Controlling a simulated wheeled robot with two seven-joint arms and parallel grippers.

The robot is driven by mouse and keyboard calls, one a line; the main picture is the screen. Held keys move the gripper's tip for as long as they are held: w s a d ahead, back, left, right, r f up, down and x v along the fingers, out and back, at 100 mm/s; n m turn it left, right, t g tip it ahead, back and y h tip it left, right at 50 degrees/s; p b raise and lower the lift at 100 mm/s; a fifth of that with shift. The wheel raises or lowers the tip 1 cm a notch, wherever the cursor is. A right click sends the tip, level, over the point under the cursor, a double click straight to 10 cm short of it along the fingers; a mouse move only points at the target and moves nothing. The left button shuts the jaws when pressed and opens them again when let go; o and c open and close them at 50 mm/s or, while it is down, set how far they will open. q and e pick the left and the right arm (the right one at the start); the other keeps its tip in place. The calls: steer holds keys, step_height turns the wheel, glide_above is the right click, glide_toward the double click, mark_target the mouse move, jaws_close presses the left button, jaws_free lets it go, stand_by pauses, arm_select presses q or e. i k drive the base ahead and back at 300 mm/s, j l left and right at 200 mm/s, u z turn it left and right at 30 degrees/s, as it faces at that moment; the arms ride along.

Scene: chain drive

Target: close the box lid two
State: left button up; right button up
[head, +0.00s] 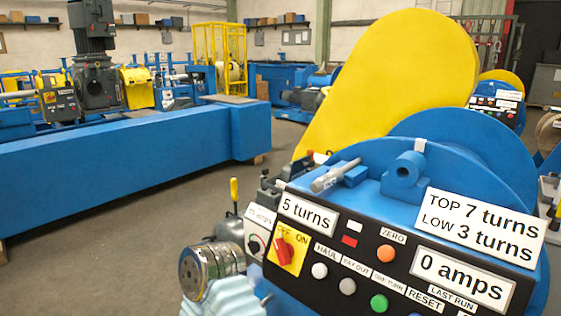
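I see nothing that I can clearly make out as a box with a lid. The nearest thing is a blue machine (395,190) with a black control panel (385,265) at the lower right. A large yellow rounded cover (395,85) stands upright behind it. The panel has a red switch on a yellow plate (287,249), several round buttons, and white labels reading "5 turns", "0 amps" and "TOP 7 turns LOW 3 turns". Neither of my grippers shows in the head view.
A silver cylinder (208,268) and a pale ribbed part (222,299) are at the bottom, left of the panel. A long blue machine bed (120,155) runs along the left. Grey floor (120,235) between them is clear. A yellow cage (220,58) stands at the back.

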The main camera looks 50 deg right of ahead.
mark_target(299, 167)
steer(key=i+z, duration=0.25)
steer(key=i, duration=0.25)
steer(key=i+j+z, duration=0.25)
steer(key=i, duration=0.25)
